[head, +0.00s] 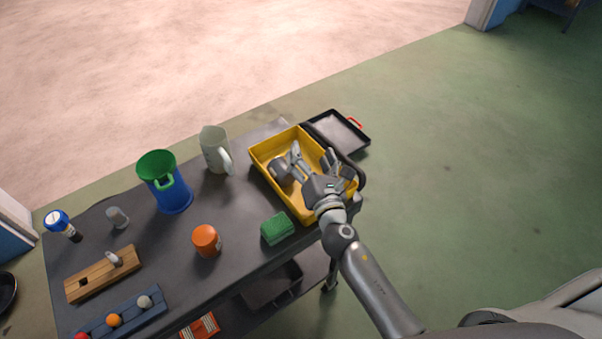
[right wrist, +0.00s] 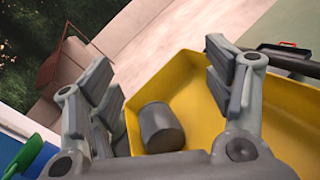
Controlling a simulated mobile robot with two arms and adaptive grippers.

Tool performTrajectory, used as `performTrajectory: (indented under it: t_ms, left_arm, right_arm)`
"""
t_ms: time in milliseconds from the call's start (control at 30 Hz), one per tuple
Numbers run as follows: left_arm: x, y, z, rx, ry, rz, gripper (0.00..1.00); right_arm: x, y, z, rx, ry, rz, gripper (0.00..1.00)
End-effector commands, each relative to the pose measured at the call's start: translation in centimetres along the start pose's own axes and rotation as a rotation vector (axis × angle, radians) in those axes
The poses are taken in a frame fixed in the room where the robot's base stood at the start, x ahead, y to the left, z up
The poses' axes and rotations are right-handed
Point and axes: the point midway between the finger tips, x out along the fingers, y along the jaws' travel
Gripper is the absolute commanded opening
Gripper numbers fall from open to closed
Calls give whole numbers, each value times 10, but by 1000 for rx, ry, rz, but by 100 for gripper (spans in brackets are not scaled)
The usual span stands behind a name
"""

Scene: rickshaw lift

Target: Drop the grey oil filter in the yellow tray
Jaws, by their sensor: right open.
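The yellow tray (head: 293,204) stands at the right end of the dark table. The grey oil filter (head: 280,171), a short grey cylinder, lies on its side inside the tray near its left wall. In the right wrist view the filter (right wrist: 161,127) shows against the yellow tray (right wrist: 265,98), with empty space between it and both fingers. My right gripper (head: 312,156) is over the tray with its fingers spread apart, open and empty; it also shows in the right wrist view (right wrist: 155,95). It hides part of the tray's inside. My left gripper is out of view.
A black tray with a red handle (head: 340,131) is just behind the yellow tray. A green sponge (head: 277,229), orange jar (head: 206,240), light pitcher (head: 214,150) and blue bin with green top (head: 172,194) stand to the left. A wooden block (head: 100,276) sits further left.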

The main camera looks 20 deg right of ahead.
Motion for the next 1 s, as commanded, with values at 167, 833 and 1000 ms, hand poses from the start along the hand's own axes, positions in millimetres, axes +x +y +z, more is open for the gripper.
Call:
performTrajectory:
  t_ms: [167, 833, 1000]
  left_arm:
    - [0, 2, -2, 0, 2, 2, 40]
    - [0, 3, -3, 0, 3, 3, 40]
    - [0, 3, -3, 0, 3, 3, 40]
  right_arm:
    - [-26, 0, -1, 1, 3, -1, 75]
    - [-114, 0, 0, -1, -1, 1, 75]
    - [-115, 0, 0, 0, -1, 1, 75]
